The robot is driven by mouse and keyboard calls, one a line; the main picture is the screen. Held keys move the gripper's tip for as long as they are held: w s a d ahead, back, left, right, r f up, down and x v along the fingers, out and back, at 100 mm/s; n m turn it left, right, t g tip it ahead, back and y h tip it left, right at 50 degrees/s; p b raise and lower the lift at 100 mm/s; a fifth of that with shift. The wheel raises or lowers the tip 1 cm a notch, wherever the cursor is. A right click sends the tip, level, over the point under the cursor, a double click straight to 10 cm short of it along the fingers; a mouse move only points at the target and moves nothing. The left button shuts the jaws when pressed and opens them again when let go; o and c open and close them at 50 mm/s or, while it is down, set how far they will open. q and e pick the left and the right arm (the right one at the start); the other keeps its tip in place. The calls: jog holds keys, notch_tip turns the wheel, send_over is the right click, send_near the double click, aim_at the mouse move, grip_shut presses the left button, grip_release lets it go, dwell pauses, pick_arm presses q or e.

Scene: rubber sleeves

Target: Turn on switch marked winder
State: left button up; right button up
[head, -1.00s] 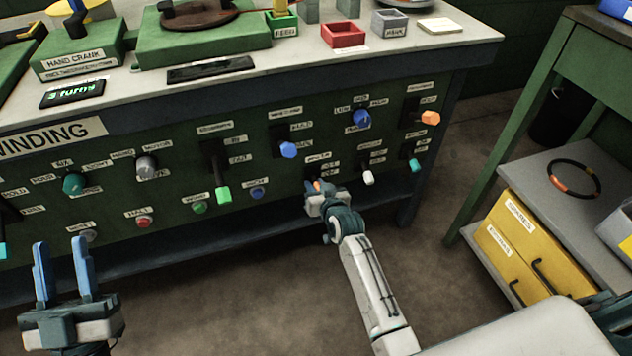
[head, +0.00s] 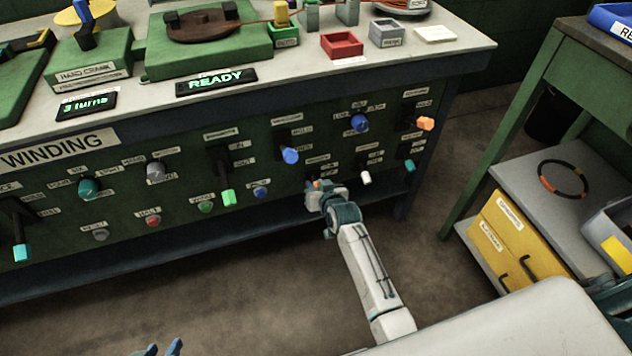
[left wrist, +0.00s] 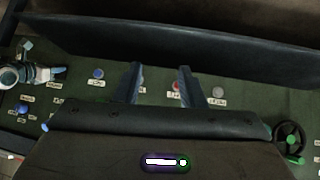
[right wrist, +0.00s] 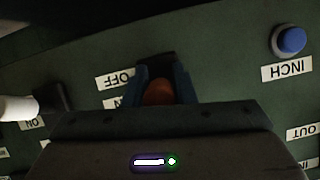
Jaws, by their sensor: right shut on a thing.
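The switch with an orange lever tip (right wrist: 158,93) is on the green front panel of the winding bench. My right gripper (head: 316,188) reaches it from below, and its fingers (right wrist: 160,88) are closed around the lever. An upside-down OFF label (right wrist: 115,80) lies beside it in the right wrist view, with a second label partly hidden by the finger. The small label above the switch (head: 318,159) is too blurred to read. My left gripper (head: 163,349) shows only its blue fingertips at the bottom edge of the head view; in the left wrist view (left wrist: 160,85) its fingers are apart and empty.
A lit display (head: 217,81) reads READY, and another (head: 86,105) reads 3 turns. A blue INCH button (right wrist: 290,40) and a white-tipped switch (right wrist: 18,108) flank the held lever. A green-framed shelf with yellow drawers (head: 510,230) stands at right. The floor in front is clear.

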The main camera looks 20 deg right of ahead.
jog(key=shift+r+g+p, duration=0.25)
jog(key=shift+g+p, duration=0.35)
jog(key=shift+p, duration=1.2)
pick_arm(q)
jog(key=s+a+r+g+y+p, duration=0.2)
jog(key=s+a+r+g, duration=0.1)
jog(key=a+r+g, duration=0.15)
pick_arm(e)
jog(key=shift+r+g, duration=0.1)
jog(key=shift+g, duration=0.2)
jog(key=g+p, duration=0.1)
jog(key=p, duration=0.2)
jog(key=shift+r, duration=0.1)
pick_arm(q)
notch_tip(320, 180, down, 12)
jog(key=a+g, duration=0.1)
jog(key=shift+w+f+m, duration=0.25)
jog(key=shift+w+m, duration=0.05)
jog(key=shift+w, duration=0.05)
pick_arm(e)
jog(key=shift+g, duration=0.3)
pick_arm(q)
jog(key=shift+g, duration=0.25)
pick_arm(e)
jog(key=o, duration=1)
